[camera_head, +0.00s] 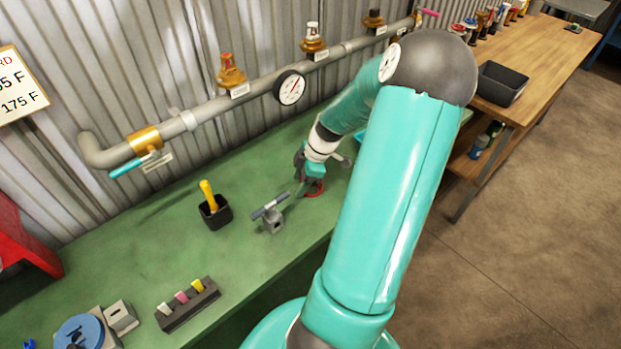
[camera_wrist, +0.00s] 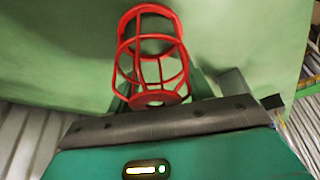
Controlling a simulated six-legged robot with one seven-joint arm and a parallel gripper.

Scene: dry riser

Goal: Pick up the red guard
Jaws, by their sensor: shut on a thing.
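The red guard (camera_wrist: 152,52) is an open wire cage with a ring at its far end, seen in the wrist view between my gripper's fingers. In the head view only a small red part of the guard (camera_head: 315,189) shows beneath my gripper (camera_head: 306,184), close to the bench's front edge. My gripper (camera_wrist: 155,92) is shut on the guard near its base end. My arm and hand hide much of the guard in the head view. I cannot tell whether it touches the bench.
A grey fixture with a bar (camera_head: 272,218) stands just left of my gripper on the green bench (camera_head: 110,245). A black cup with a yellow-handled tool (camera_head: 215,214) is farther left. A pipe with valves and a gauge (camera_head: 289,88) runs along the back wall.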

